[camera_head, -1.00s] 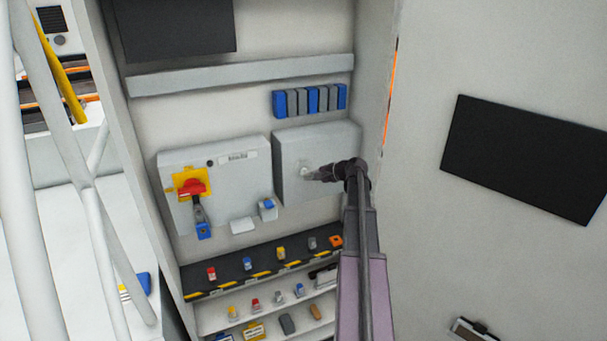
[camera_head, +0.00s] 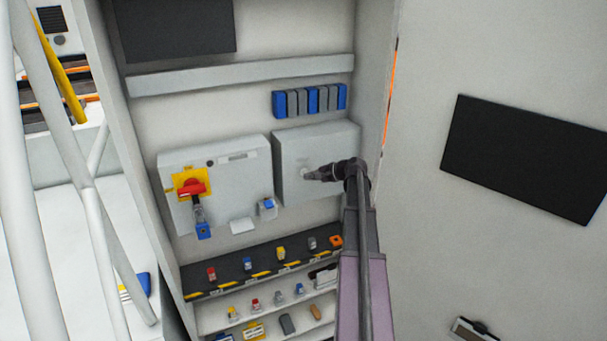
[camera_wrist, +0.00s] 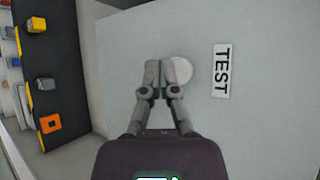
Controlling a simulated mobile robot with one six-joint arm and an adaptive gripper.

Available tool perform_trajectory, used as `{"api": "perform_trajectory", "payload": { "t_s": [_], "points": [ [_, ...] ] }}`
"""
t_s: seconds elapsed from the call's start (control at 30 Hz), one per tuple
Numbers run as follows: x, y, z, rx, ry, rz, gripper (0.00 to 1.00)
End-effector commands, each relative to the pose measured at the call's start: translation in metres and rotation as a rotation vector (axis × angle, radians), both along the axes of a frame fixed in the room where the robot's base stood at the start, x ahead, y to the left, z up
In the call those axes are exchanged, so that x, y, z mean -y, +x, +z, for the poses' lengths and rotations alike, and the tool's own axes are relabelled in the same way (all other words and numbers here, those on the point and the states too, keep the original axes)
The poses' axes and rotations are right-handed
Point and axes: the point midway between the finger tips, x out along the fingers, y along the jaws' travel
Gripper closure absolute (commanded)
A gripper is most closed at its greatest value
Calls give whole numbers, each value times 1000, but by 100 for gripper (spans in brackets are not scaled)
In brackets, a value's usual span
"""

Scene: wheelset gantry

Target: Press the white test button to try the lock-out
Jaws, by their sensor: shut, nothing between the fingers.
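The white test button (camera_wrist: 181,71) is a round disc on the grey box, beside a label reading TEST (camera_wrist: 222,71) in the wrist view. My gripper (camera_wrist: 156,68) is shut and empty, its fingertips over the left edge of the button in that view. In the head view my gripper (camera_head: 308,176) reaches the front of the right grey box (camera_head: 335,155) and hides most of the button. Whether the fingertips touch the button cannot be told. The left grey box has a red rotary handle (camera_head: 193,188) on a yellow plate, with a hasp and blue padlock (camera_head: 203,230) hanging below.
Below the boxes, a dark shelf (camera_head: 230,268) holds several padlocks, with a pale shelf of more items beneath. A row of blue and grey blocks (camera_head: 310,100) sits above the right box. The cabinet's right side wall (camera_head: 375,90) stands close to my arm.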

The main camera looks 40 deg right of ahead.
Motion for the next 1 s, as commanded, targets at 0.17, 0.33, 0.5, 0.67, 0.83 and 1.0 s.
{"api": "perform_trajectory", "payload": {
  "t_s": [0.17, 0.33, 0.5, 0.67, 0.83, 1.0],
  "points": [
    [1, 5, 0, 0, 0, 0, 100],
    [1, 6, 0, 0, 0, 0, 100],
    [1, 6, 0, 0, 0, 0, 100],
    [1, 6, 0, 0, 0, 0, 100],
    [2, 8, 0, 0, 0, 0, 100],
    [2, 9, 0, 0, 0, 0, 100]
  ]
}}
